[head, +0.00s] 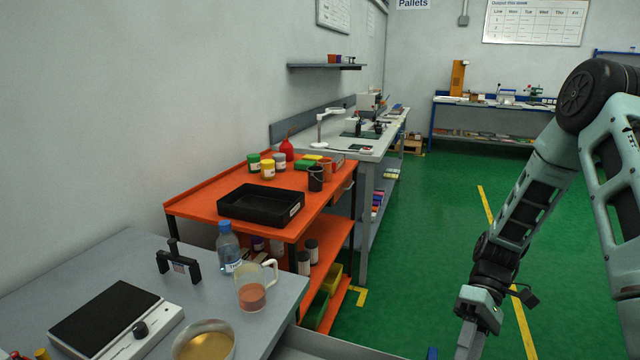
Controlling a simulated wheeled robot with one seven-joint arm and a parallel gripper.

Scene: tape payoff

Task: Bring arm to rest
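My arm shows on the right side of the head view, bent, with its links running down toward the lower middle. My gripper (468,345) hangs at the bottom edge of the view, to the right of the grey bench and over the green floor. The lower end of the gripper is cut off by the picture edge, so its fingertips and anything between them are hidden. I cannot tell whether it is open or shut.
A grey bench (130,252) at lower left holds a black-topped device (105,318), a bottle (228,245), a jug (252,290) and a brass-coloured bowl (205,345). Beyond stands an orange cart (205,198) with a black tray (262,196). Green floor (420,230) is clear.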

